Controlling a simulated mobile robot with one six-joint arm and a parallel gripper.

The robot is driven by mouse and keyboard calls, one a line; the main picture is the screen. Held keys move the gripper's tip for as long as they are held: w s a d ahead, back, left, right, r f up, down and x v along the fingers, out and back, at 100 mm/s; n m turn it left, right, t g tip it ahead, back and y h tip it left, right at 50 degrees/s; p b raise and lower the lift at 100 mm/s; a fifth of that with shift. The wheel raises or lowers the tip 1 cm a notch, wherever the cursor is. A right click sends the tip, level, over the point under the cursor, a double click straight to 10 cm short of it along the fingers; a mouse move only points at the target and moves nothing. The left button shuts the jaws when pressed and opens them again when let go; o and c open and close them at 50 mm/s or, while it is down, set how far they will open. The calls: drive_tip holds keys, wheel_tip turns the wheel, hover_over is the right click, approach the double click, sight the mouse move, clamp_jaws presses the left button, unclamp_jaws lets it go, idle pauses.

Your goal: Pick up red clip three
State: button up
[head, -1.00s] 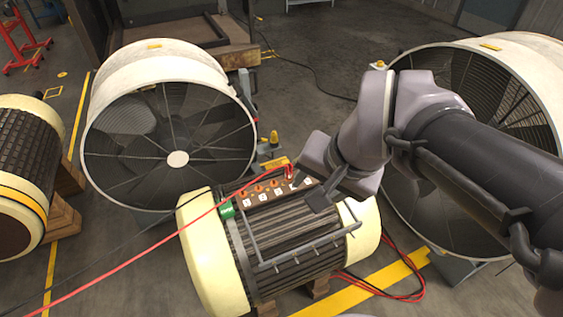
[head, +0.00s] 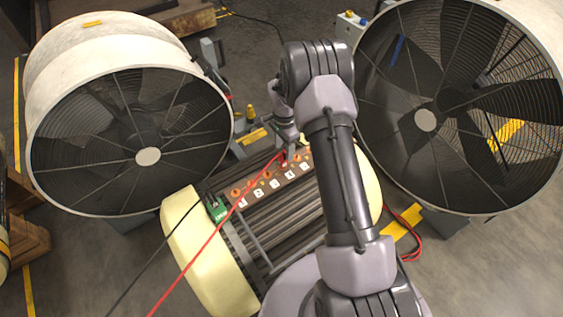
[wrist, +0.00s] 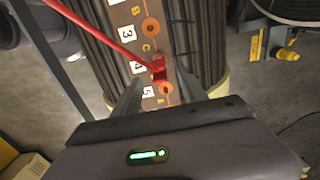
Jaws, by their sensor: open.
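A red clip (head: 284,157) sits at the right part of the terminal strip (head: 266,184) on top of the cream-ended rotor (head: 185,243). A red cable runs from it to the lower left. In the wrist view the red clip (wrist: 158,70) stands beside an orange terminal near labels 4 and 5. My gripper (wrist: 159,80) is open, with one finger on each side of the clip and apart from it. I cannot tell its height above the clip. In the head view my arm partly hides the gripper and the rotor's right side.
A green clip (head: 217,209) with a black cable sits at the strip's left end. Large round fans stand at left (head: 128,140) and right (head: 455,110). A bar frame (head: 258,247) rises along the rotor's near side. Red cable (head: 414,232) lies on the floor at right.

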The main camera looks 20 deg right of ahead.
sight(283, 160)
drive_tip(key=f+b, duration=0.1)
drive_tip(key=f, duration=0.3)
drive_tip(key=f+b, duration=0.1)
drive_tip(key=f, duration=0.1)
drive_tip(key=shift+s+a+f+b, duration=0.1)
drive_tip(key=shift+a+f+b, duration=0.2)
drive_tip(key=shift+f, duration=0.05)
drive_tip(key=shift+r, duration=0.15)
drive_tip(key=shift+c, duration=0.7)
clamp_jaws()
